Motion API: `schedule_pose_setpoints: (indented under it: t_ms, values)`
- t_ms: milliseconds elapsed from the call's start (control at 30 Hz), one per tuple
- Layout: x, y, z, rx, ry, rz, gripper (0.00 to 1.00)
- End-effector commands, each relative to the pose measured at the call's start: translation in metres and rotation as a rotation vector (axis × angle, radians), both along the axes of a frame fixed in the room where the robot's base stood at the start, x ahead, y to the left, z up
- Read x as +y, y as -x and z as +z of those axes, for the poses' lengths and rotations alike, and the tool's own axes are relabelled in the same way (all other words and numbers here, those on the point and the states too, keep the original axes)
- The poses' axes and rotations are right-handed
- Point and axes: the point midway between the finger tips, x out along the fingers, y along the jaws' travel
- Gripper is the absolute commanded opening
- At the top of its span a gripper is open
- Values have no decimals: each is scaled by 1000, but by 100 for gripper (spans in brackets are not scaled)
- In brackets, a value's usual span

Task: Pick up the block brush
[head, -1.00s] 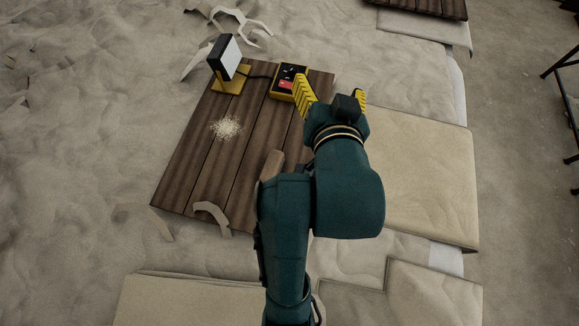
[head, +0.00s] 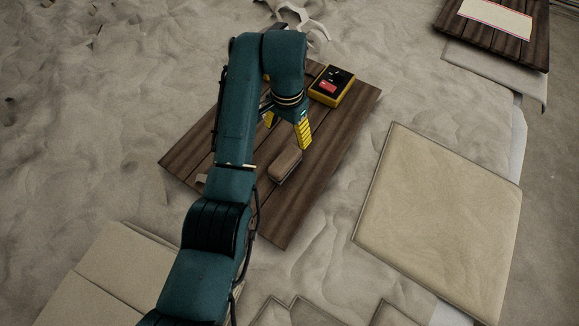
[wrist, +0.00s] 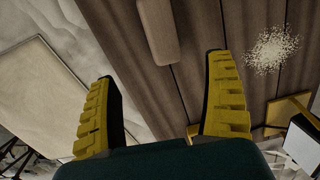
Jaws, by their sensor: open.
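The block brush (head: 285,166) is a brown, rounded wooden block lying on the dark plank board (head: 340,125). In the wrist view the brush (wrist: 158,30) lies beyond the fingertips, roughly in line with the gap between them. Its underside is hidden. My gripper (head: 287,134) has yellow ribbed fingers and hangs over the board close to the brush, on its far side. In the wrist view my gripper (wrist: 162,68) is wide open with nothing between its fingers.
A yellow-and-black box (head: 332,86) sits on the board's far part. In the wrist view a pale crumb pile (wrist: 272,50) and a yellow-based stand with a white panel (wrist: 303,140) are to the right. A beige mat (head: 440,215) lies right of the board on sand.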

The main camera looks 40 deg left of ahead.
Motion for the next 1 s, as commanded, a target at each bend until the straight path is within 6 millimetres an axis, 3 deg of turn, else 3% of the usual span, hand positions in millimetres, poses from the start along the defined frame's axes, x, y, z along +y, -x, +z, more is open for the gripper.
schedule_pose_setpoints:
  t_ms: [33, 100, 133, 300, 467, 700, 1000]
  values:
    - [0, 0, -24, 1, 0, 0, 85]
    - [0, 0, -40, 0, 0, 0, 85]
    - [0, 0, -38, 2, 1, 0, 85]
    - [-1, 0, -70, 2, 1, -1, 85]
    - [0, 2, -86, 2, 1, -1, 85]
    - [2, 10, -126, 2, 1, -1, 85]
    - [2, 9, -134, -1, -1, -1, 84]
